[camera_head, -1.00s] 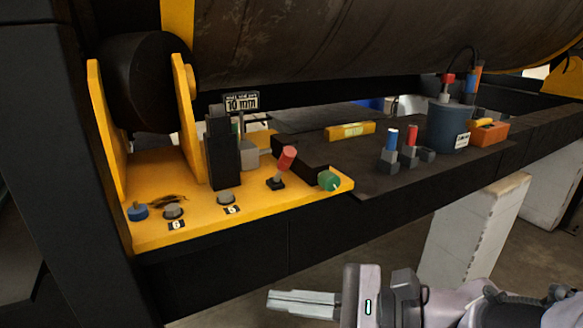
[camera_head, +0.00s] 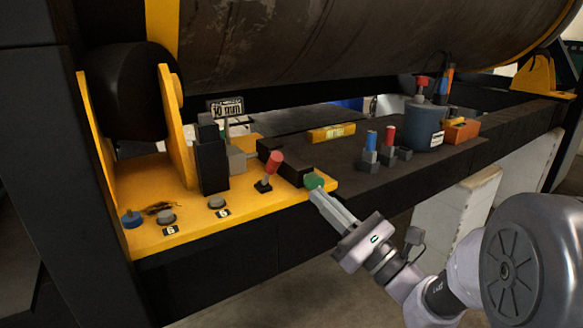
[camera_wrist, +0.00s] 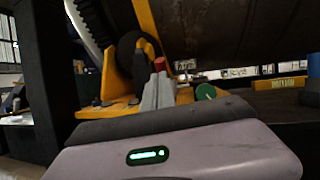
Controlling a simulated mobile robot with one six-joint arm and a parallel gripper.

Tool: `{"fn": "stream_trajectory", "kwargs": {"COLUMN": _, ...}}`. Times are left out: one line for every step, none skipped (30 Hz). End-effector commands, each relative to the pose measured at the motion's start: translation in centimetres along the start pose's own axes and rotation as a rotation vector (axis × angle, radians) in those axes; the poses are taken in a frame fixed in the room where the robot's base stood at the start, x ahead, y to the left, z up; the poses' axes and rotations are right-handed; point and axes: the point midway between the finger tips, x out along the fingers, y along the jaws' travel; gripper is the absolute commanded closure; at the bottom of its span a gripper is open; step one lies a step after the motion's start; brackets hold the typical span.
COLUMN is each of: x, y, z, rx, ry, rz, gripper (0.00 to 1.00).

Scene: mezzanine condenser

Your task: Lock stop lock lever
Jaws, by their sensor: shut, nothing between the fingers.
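A short lever with a red grip (camera_head: 274,160) stands on the yellow plate (camera_head: 185,235), tilted to the right, on a small black base. A round green knob (camera_head: 314,181) sits to its right at the plate's front corner. No label tells which of them is the stop lock lever. My gripper (camera_head: 316,194) is shut and empty, its tips at or just in front of the green knob; contact cannot be told. In the wrist view the shut fingers (camera_wrist: 158,93) point toward the red grip (camera_wrist: 159,64) and hide its lower part. The green knob (camera_wrist: 205,92) shows to their right.
Grey buttons and a blue knob (camera_head: 132,219) are at the plate's left. On the dark ledge are a yellow level (camera_head: 331,132), blue and red handled tools, and a dark cup (camera_head: 424,126).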

Motion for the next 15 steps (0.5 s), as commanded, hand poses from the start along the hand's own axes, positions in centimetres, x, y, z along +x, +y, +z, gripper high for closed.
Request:
{"fn": "stream_trajectory", "kwargs": {"x": 1.2, "y": 0.1, "z": 0.1, "rx": 0.001, "ry": -0.001, "rz": 0.004, "gripper": 1.0}}
{"fn": "stream_trajectory", "kwargs": {"x": 1.9, "y": 0.1, "z": 0.1, "rx": -0.001, "ry": -0.001, "rz": 0.005, "gripper": 1.0}}
{"fn": "stream_trajectory", "kwargs": {"x": 2.7, "y": 0.1, "z": 0.1, "rx": 0.001, "ry": 0.0, "rz": 0.004, "gripper": 1.0}}
{"fn": "stream_trajectory", "kwargs": {"x": 3.4, "y": 0.1, "z": 0.1, "rx": 0.0, "ry": -0.001, "rz": 0.004, "gripper": 1.0}}
{"fn": "stream_trajectory", "kwargs": {"x": 4.0, "y": 0.1, "z": 0.1, "rx": 0.001, "ry": 0.0, "rz": 0.004, "gripper": 1.0}}
{"fn": "stream_trajectory", "kwargs": {"x": 4.9, "y": 0.2, "z": 0.1, "rx": 0.0, "ry": 0.0, "rz": 0.005, "gripper": 1.0}}
{"fn": "stream_trajectory", "kwargs": {"x": 5.5, "y": 0.1, "z": 0.1, "rx": 0.001, "ry": -0.001, "rz": 0.003, "gripper": 1.0}}
{"fn": "stream_trajectory", "kwargs": {"x": 6.0, "y": 0.1, "z": 0.0, "rx": 0.0, "ry": -0.001, "rz": 0.004, "gripper": 1.0}}
{"fn": "stream_trajectory", "kwargs": {"x": 6.7, "y": 0.1, "z": 0.0, "rx": 0.0, "ry": 0.0, "rz": 0.004, "gripper": 1.0}}
{"fn": "stream_trajectory", "kwargs": {"x": 7.2, "y": 0.1, "z": 0.0, "rx": 0.001, "ry": -0.001, "rz": 0.003, "gripper": 1.0}}
{"fn": "stream_trajectory", "kwargs": {"x": 7.6, "y": 0.1, "z": 0.0, "rx": 0.0, "ry": -0.001, "rz": 0.003, "gripper": 1.0}}
{"fn": "stream_trajectory", "kwargs": {"x": 8.1, "y": 0.1, "z": 0.0, "rx": 0.001, "ry": -0.001, "rz": 0.003, "gripper": 1.0}}
{"fn": "stream_trajectory", "kwargs": {"x": 8.4, "y": 0.1, "z": 0.0, "rx": 0.001, "ry": 0.0, "rz": 0.002, "gripper": 1.0}}
{"fn": "stream_trajectory", "kwargs": {"x": 8.6, "y": 0.1, "z": 0.0, "rx": 0.0, "ry": 0.0, "rz": 0.002, "gripper": 1.0}}
{"fn": "stream_trajectory", "kwargs": {"x": 8.9, "y": 0.1, "z": 0.0, "rx": 0.0, "ry": 0.0, "rz": 0.002, "gripper": 1.0}}
